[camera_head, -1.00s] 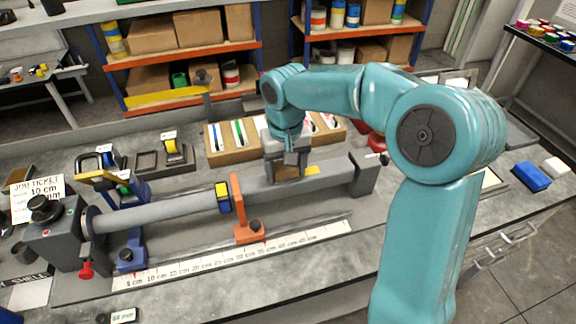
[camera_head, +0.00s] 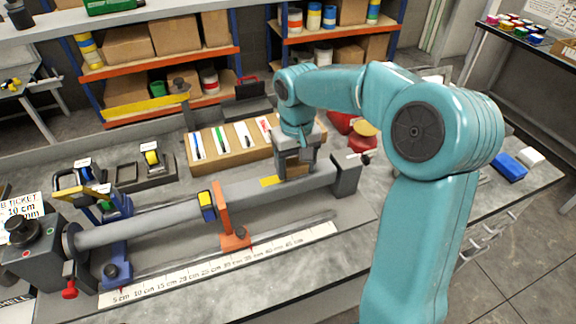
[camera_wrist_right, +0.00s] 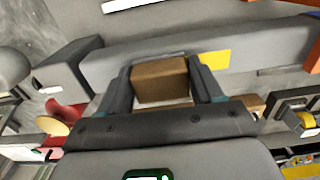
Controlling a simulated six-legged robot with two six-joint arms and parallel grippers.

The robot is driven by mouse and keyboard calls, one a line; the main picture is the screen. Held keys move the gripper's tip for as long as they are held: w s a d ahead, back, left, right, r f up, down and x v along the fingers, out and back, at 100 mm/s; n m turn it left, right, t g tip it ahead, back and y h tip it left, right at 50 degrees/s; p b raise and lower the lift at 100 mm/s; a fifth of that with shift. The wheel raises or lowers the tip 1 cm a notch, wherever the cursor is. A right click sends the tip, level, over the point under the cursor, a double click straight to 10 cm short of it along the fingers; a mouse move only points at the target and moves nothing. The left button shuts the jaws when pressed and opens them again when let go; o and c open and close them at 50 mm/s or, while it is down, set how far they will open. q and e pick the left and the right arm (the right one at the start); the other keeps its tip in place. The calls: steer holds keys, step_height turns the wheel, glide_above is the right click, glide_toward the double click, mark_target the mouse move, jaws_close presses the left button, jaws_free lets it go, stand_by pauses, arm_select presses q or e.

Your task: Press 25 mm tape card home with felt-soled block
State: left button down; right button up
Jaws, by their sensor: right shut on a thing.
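My right gripper (camera_head: 296,172) is shut on a brown block (camera_wrist_right: 160,82) over the right part of the long grey tube (camera_head: 150,217). The block is at the tube's upper surface; I cannot tell whether it touches, and its felt sole is not clear. A yellow patch (camera_head: 270,181), apparently the tape card, lies on the tube just left of the gripper. It also shows in the right wrist view (camera_wrist_right: 216,58), to the right of the block. A yellow and dark blue band (camera_head: 207,206) sits farther left on the tube. My left gripper is not in view.
An orange stand (camera_head: 231,225) and a blue stand (camera_head: 114,240) stand along the tube. A white scale (camera_head: 220,262) lies in front. A cardboard tray (camera_head: 215,170) with coloured markers lies behind. A dark end block (camera_head: 346,174) is at the right end.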

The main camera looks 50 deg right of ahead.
steer(key=shift+d, duration=0.1)
step_height(320, 180, up, 7)
steer(key=p, duration=0.6)
steer(key=shift+r, duration=0.1)
stand_by(0.4)
